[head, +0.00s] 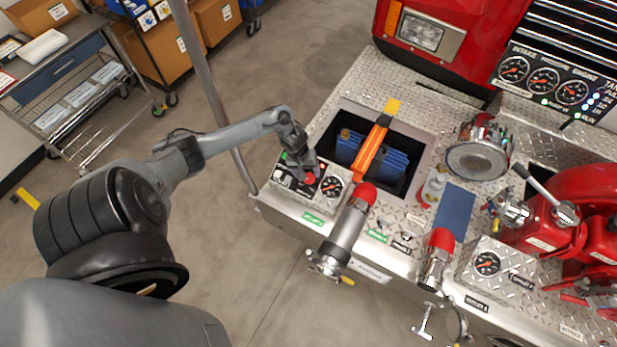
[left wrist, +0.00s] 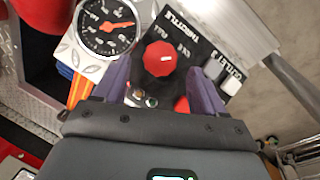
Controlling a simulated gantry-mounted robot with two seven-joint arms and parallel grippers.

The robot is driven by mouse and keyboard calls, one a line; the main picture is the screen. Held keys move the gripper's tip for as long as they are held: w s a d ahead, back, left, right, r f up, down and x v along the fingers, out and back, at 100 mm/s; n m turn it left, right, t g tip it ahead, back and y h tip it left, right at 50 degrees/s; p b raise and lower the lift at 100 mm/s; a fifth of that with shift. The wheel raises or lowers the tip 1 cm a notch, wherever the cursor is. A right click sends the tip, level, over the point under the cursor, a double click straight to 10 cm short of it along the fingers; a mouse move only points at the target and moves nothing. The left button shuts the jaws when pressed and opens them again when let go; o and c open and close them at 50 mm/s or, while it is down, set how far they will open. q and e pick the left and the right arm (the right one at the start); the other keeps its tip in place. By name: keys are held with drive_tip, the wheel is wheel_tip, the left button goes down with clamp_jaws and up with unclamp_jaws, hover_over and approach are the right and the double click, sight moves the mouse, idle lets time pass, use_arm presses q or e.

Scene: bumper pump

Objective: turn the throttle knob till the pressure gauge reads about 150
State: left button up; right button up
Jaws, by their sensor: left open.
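The red faceted throttle knob (left wrist: 160,59) sits on a black panel marked THROTTLE, IDLE and FULL. It also shows in the head view (head: 309,179), partly under my gripper. My left gripper (head: 303,163) is over the panel. In the left wrist view its purple fingers (left wrist: 158,72) are open, with the knob just ahead of and between their tips. A gap shows on both sides of the knob. The round black pressure gauge (left wrist: 108,25) is beside the panel, and shows in the head view (head: 331,187). Its orange needle is visible, but I cannot read the value surely.
A second red button (left wrist: 182,104) and small lights show between the fingers. White switches (left wrist: 228,80) are right of the knob. A red-capped pipe (head: 350,220) stands close to the gauge. An orange bar (head: 372,145) crosses the open well (head: 330,120) behind.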

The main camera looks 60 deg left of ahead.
sight(309, 177)
use_arm(q)
drive_tip(key=shift+w+d+f+b, duration=0.1)
drive_tip(key=shift+w+f+b, duration=0.05)
drive_tip(key=shift+f, duration=0.8)
drive_tip(key=shift+w+d+f+b, duration=0.1)
drive_tip(key=shift+w+f+b, duration=0.05)
drive_tip(key=shift+f, duration=0.75)
drive_tip(key=c, duration=1.1)
drive_tip(key=shift+o, duration=0.2)
drive_tip(key=shift+r, duration=0.1)
